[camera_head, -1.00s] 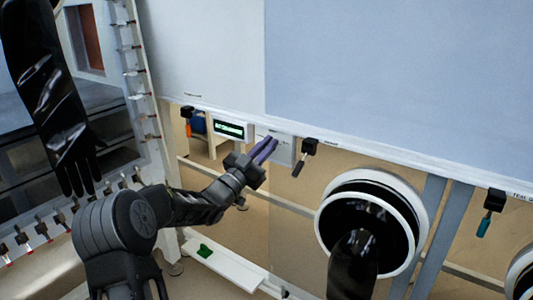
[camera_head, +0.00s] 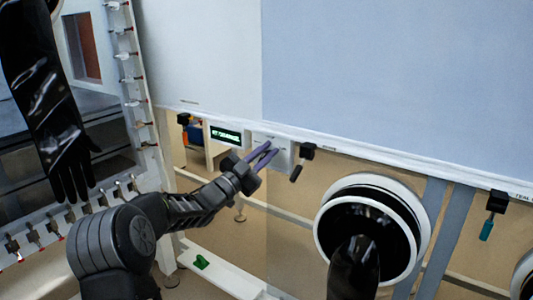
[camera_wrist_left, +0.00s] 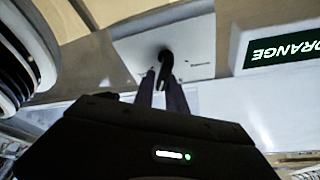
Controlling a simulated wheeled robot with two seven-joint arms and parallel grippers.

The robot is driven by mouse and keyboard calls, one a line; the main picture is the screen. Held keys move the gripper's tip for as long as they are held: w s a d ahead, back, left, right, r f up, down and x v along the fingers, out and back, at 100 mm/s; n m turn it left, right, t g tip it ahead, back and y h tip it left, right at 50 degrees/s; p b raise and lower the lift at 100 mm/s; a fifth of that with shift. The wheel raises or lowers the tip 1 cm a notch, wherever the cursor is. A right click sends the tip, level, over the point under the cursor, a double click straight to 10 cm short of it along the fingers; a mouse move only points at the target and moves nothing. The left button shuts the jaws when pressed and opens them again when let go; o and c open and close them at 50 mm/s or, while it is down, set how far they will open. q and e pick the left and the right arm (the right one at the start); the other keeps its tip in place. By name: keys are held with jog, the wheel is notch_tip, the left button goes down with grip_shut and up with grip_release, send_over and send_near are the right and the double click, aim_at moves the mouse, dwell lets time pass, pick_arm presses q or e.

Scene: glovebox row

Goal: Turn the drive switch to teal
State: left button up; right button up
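The drive switch is a pale square plate (camera_head: 284,160) below the cabinet edge, beside a small display (camera_head: 226,136) with green text. In the left wrist view the plate (camera_wrist_left: 199,47) carries a black knob (camera_wrist_left: 165,58), and part of the display (camera_wrist_left: 285,49) reads ORANGE. My left gripper (camera_head: 268,152) has its two purple-grey fingers a little apart in front of the plate. In the left wrist view the fingertips (camera_wrist_left: 162,82) are at the knob's lower end; whether they touch it I cannot tell. My right gripper is not in view.
A dark hanging handle (camera_head: 302,162) is just right of the plate. A teal-ended handle (camera_head: 489,218) hangs farther right, near a partly visible TEAL label. A large round white-rimmed glove port (camera_head: 420,215) is at lower right. A black glove (camera_head: 45,110) hangs at the left.

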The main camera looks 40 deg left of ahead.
pick_arm(q)
jog(key=o, duration=0.3)
jog(key=p+v, duration=0.1)
jog(key=v, duration=0.7)
jog(key=shift+w, duration=0.15)
dwell(0.4)
